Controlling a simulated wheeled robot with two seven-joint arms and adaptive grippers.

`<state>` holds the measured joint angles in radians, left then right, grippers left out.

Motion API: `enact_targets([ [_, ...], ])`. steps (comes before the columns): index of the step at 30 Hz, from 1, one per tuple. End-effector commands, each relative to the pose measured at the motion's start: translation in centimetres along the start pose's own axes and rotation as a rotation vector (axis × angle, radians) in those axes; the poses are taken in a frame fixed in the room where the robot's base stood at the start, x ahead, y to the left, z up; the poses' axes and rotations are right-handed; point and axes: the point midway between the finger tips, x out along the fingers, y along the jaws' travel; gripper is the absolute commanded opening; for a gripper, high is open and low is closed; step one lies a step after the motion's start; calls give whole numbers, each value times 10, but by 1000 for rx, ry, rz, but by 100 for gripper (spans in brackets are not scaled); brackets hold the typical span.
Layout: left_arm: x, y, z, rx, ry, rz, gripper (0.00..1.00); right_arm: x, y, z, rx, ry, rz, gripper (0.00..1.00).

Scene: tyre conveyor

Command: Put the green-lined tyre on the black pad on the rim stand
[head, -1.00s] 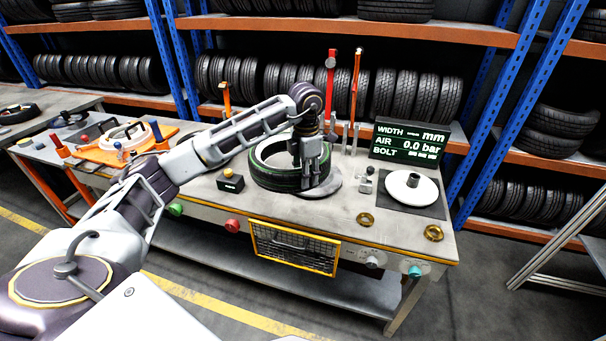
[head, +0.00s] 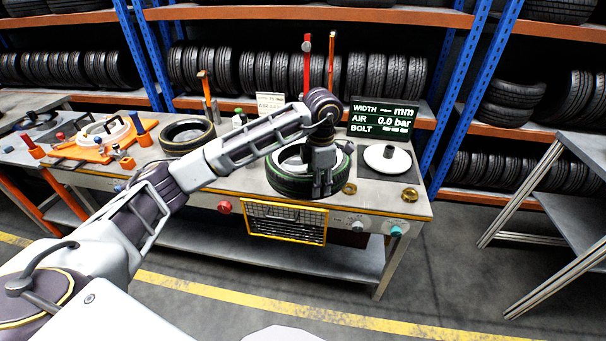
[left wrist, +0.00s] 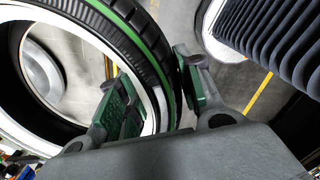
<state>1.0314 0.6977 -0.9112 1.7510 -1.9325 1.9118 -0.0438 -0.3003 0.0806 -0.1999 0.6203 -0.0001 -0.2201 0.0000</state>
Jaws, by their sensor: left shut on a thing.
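The green-lined tyre (head: 285,186) lies roughly flat at the front of the bench in the head view. My left gripper (head: 322,187) is shut on its right-hand wall; one finger is inside the ring and one outside. In the left wrist view the tyre (left wrist: 125,40), with its green line and white inner band, passes between the green-padded fingers (left wrist: 155,98). The rim stand (head: 378,161), a white disc with a dark post, stands right of the tyre on the black pad (head: 408,177). Whether the tyre touches the bench is unclear. My right gripper is out of view.
A brass ring (head: 410,195) lies in front of the pad; another brass ring (head: 349,188) is close by the tyre. A screen (head: 383,116) stands behind the stand. Another tyre (head: 187,135) lies to the left. Tall red and orange tools stand behind my arm.

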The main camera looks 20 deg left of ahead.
Motion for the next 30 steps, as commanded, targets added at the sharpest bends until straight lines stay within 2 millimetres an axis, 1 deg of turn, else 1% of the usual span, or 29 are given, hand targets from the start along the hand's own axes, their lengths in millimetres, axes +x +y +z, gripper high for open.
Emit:
enact_targets([
  [1, 2, -7, 9, 45, -4, 4, 0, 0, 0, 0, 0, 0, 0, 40],
  [3, 9, -17, 18, 112, -3, 4, 0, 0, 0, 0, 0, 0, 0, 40],
  [9, 27, -36, 36, 287, -2, 8, 0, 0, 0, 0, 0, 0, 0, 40],
  [18, 56, -58, 52, 529, 0, 9, 0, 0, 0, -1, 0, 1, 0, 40],
  [30, 95, -80, 62, 832, 2, 11, 0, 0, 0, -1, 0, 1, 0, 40],
])
